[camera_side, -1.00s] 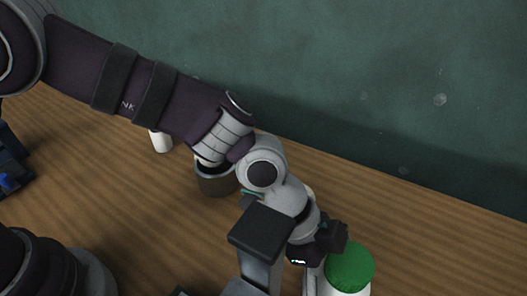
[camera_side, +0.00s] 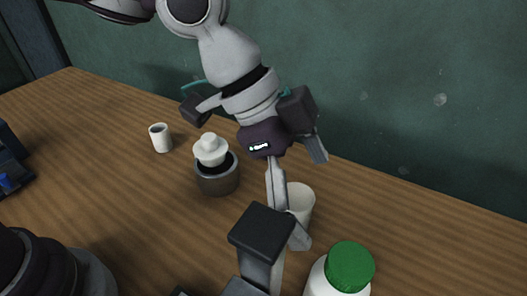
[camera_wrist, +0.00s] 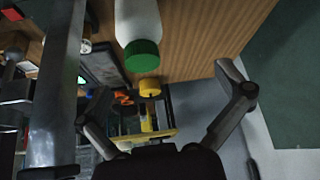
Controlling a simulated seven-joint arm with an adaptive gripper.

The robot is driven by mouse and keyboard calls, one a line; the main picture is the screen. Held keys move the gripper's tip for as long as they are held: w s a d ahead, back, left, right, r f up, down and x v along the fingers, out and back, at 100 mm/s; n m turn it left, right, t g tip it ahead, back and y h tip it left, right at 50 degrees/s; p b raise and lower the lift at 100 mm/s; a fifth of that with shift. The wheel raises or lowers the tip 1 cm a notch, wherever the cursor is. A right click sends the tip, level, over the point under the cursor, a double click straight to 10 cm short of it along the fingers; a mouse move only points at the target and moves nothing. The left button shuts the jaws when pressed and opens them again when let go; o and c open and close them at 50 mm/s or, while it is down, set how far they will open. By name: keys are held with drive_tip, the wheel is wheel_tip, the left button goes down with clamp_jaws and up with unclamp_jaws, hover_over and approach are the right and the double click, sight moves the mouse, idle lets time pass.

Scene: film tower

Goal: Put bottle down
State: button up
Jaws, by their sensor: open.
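The white bottle with a green cap (camera_side: 350,265) is at the bottom right of the side view and looks upright on the wooden table; its lower part is cut off by the frame. In the wrist view the bottle (camera_wrist: 137,22) is at the top, with its green cap (camera_wrist: 142,56) facing the camera. My gripper (camera_side: 297,168) is open and empty, above and to the left of the bottle in the side view, clear of it. In the wrist view the spread fingers of my gripper (camera_wrist: 160,88) have no object held between them.
A white cup (camera_side: 302,203) stands left of the bottle, partly behind a grey, black-topped post (camera_side: 262,232). A dark pot (camera_side: 217,180) with a white knobbed object (camera_side: 210,150) in it and a small white cup (camera_side: 160,138) stand farther left. A green wall (camera_side: 420,110) rises behind the table.

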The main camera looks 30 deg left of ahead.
drive_tip(key=w+a+r+n+t+y, duration=0.1)
drive_tip(key=a+r+n, duration=0.15)
drive_tip(key=a, duration=0.35)
drive_tip(key=a+r+n+t+y, duration=0.1)
drive_tip(key=a+n+t, duration=0.1)
drive_tip(key=a+n, duration=0.3)
drive_tip(key=s+a+n+y, duration=0.2)
drive_tip(key=s+a+n, duration=0.1)
drive_tip(key=a, duration=0.4)
drive_tip(key=s+a+n+t+y, duration=0.1)
drive_tip(key=s+a+n, duration=0.3)
drive_tip(key=a, duration=0.4)
drive_tip(key=shift+a+f+n+y, duration=0.25)
drive_tip(key=shift+f+n+y, duration=0.25)
drive_tip(key=shift+n, duration=0.15)
